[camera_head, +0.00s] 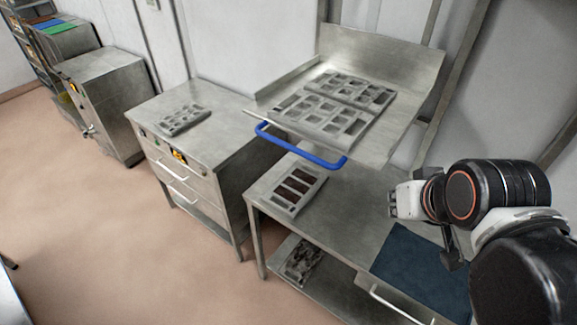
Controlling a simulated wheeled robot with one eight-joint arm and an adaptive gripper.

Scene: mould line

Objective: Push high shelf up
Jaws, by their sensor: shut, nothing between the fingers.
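The high shelf (388,146) is a steel tray with a raised back wall, held out above a steel table. A blue bar handle (300,146) runs along its front edge. Several grey moulds (318,113) lie on the shelf. My gripper (393,201) is at the right, in front of the shelf's right side and apart from the handle. It points left, and its fingers are shut and empty. My arm covers part of the view at the lower right.
The steel table (345,215) under the shelf bears a mould with brown filling (291,187) and a dark blue mat (424,270). A lower rack holds another mould (302,262). A steel cabinet (225,135) stands left.

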